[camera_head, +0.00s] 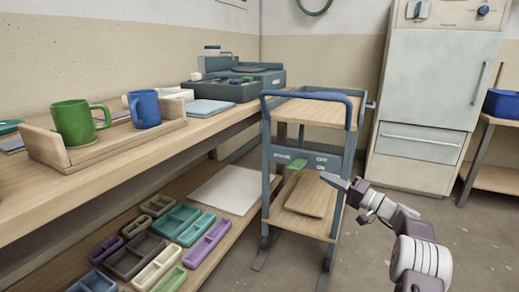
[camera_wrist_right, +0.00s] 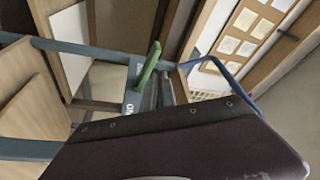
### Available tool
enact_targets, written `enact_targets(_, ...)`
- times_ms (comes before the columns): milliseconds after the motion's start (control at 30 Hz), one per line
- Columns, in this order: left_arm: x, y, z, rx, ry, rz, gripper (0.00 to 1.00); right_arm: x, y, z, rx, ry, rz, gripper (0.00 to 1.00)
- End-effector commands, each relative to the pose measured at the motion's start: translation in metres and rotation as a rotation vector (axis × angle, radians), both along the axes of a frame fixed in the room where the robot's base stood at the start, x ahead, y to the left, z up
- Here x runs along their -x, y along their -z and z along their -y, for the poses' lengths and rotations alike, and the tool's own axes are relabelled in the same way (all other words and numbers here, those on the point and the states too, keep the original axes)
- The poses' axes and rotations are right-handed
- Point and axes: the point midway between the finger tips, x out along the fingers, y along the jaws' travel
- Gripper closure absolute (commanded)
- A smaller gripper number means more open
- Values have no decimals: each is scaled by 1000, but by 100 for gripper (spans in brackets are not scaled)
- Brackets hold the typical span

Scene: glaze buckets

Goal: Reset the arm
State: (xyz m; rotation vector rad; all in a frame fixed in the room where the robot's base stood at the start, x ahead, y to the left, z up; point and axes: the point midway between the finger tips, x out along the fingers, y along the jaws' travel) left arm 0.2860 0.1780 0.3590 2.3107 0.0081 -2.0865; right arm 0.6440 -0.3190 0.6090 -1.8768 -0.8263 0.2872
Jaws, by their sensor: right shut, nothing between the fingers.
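My right arm comes in from the lower right in the head view. Its gripper (camera_head: 338,183) is shut and empty, in the air in front of the cart's right side. In the right wrist view the dark gripper body fills the bottom, and the fingertips (camera_wrist_right: 160,90) are together. A slim green object (camera_head: 296,166) shows by the cart's lower part, left of the gripper; it also shows in the right wrist view (camera_wrist_right: 148,66), close to the fingertips in the picture. I cannot tell whether they touch. My left gripper is not in view.
A blue-grey cart (camera_head: 265,160) stands close to the right gripper. The workbench (camera_head: 190,135) at left holds a green mug (camera_head: 74,122) and a blue mug (camera_head: 145,110) in a wooden tray (camera_head: 50,150). Small coloured trays lie on its lower shelf. Floor right of the cart is clear.

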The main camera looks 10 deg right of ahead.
Motion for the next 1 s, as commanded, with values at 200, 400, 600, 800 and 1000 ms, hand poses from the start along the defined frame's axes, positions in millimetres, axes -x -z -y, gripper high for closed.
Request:
enact_targets(200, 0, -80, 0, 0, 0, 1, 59, 21, -148, -141, 102, -224, 45, 100)
enact_targets(400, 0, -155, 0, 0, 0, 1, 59, 137, -123, -277, 463, -469, -382, 100)
enact_targets(600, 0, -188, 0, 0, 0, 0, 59, 277, -30, -256, 917, -496, -774, 100)
enact_targets(800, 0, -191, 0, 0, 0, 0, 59, 355, 34, -185, 1245, -408, -939, 100)
enact_targets(1000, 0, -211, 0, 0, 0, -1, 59, 357, 39, -140, 1346, -180, -991, 100)
